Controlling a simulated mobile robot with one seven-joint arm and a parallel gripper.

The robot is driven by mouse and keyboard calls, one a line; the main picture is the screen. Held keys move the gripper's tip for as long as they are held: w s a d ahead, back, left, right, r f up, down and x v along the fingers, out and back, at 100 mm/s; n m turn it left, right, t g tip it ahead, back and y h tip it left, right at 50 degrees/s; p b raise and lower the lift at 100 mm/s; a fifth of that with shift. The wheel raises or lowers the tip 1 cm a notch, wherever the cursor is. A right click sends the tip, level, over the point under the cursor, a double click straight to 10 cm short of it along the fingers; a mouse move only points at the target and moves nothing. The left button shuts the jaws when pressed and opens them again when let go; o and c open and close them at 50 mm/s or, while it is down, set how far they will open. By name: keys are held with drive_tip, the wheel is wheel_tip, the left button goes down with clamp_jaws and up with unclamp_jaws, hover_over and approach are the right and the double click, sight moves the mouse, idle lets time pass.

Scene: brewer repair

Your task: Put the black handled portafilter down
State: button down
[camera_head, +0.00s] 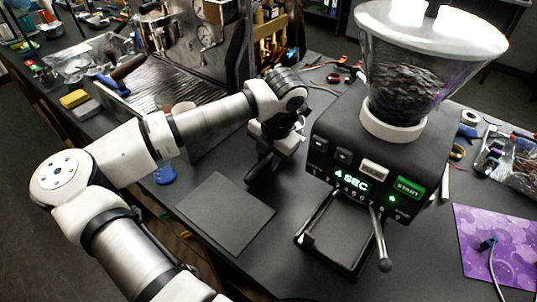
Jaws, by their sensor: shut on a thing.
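My gripper (272,155) is at the middle of the picture, over the dark table between the espresso machine (207,45) and the grinder (375,150). It points down and is shut on the black handled portafilter (261,169). Only a dark, handle-like part of the portafilter shows below the gripper. Its basket and the fingertips are hidden by my wrist or too dark to tell. I cannot tell if the portafilter touches the table. A flat black mat (226,213) lies just in front and to the left of it.
The grinder with its clear bean hopper (420,75) stands close on the right, its metal lever (380,240) sticking out in front. A purple mat (500,245) lies at the far right. A blue object (164,174) is near the left table edge. Tools and yellow sponges (74,98) lie further left.

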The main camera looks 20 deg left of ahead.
drive_tip(key=shift+f, duration=0.25)
drive_tip(key=shift+f, duration=0.15)
drive_tip(key=c, duration=1.1)
unclamp_jaws()
drive_tip(key=shift+r, duration=0.25)
drive_tip(key=shift+r+b, duration=0.25)
drive_tip(key=shift+b, duration=0.05)
drive_tip(key=r+b, duration=0.1)
drive_tip(key=r, duration=0.2)
drive_tip(key=d+r+b, duration=0.1)
drive_tip(key=r, duration=0.3)
drive_tip(key=s+d+r+b, duration=0.1)
drive_tip(key=r, duration=0.3)
drive_tip(key=shift+s, duration=0.1)
